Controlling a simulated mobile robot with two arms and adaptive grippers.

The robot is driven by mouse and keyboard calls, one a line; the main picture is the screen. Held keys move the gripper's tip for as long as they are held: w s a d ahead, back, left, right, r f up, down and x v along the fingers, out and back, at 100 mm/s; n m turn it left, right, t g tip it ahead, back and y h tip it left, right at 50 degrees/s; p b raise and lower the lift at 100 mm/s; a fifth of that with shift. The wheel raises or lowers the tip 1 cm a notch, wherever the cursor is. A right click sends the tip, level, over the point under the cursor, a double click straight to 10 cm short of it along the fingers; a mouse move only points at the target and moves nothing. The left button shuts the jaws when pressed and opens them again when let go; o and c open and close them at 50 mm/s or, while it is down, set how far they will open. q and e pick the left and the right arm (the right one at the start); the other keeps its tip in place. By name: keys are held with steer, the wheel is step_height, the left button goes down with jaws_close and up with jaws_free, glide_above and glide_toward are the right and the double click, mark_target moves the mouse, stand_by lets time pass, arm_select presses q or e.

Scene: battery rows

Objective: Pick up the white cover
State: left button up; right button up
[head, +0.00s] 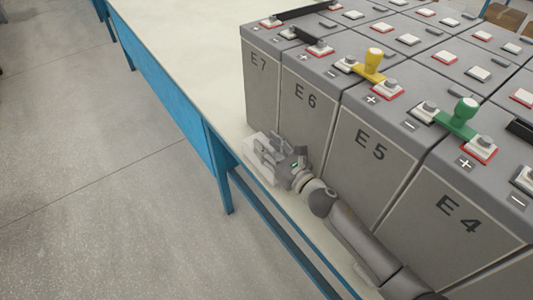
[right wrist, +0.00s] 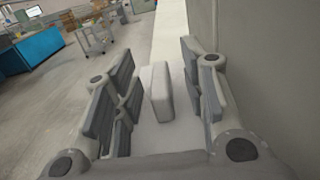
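The white cover (right wrist: 158,92) stands as a small pale block on the table, between the two fingers of my right gripper (right wrist: 153,95) in the right wrist view. Gaps show on both sides of it, so the fingers are open around it and do not look closed on it. In the head view my right gripper (head: 277,158) is low at the table edge, beside the front of the battery marked E6. There the white cover (head: 259,172) is mostly hidden by the gripper and hard to tell from it. My left gripper is not in view.
Large grey batteries marked E7, E6 (head: 305,120), E5 (head: 365,165) and E4 stand in rows close to my right arm. A yellow-handled link (head: 371,65) and a green-handled link (head: 461,119) sit on top. The white tabletop (head: 190,45) is clear beyond E7.

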jaws_close()
stand_by(0.4)
